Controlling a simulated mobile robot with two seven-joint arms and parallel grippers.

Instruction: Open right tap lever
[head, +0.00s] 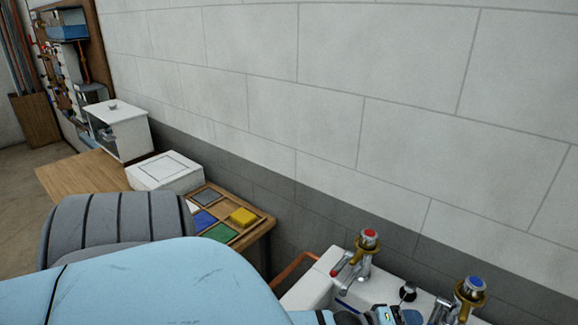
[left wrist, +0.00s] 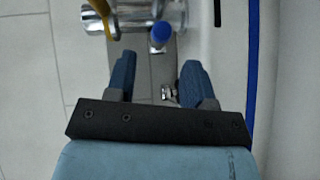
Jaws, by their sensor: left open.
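The right tap (head: 470,290) is chrome and brass with a blue cap, on the white basin (head: 318,285) at the lower right of the head view. In the left wrist view, its lever's blue tip (left wrist: 161,33) shows beyond the fingertips, beside chrome and brass tap parts (left wrist: 130,15) at the top. My left gripper (left wrist: 158,72) is open, with two blue fingers apart and nothing held. The blue tip lies ahead of the gap and looks apart from both fingers. The lever's full length is hidden in the head view. My right gripper is out of view.
The left tap (head: 368,243) has a red cap and red-tipped lever. The block wall (head: 400,130) rises close behind. A wooden bench (head: 75,172) holds a white box (head: 165,171) and a tray of coloured blocks (head: 258,226).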

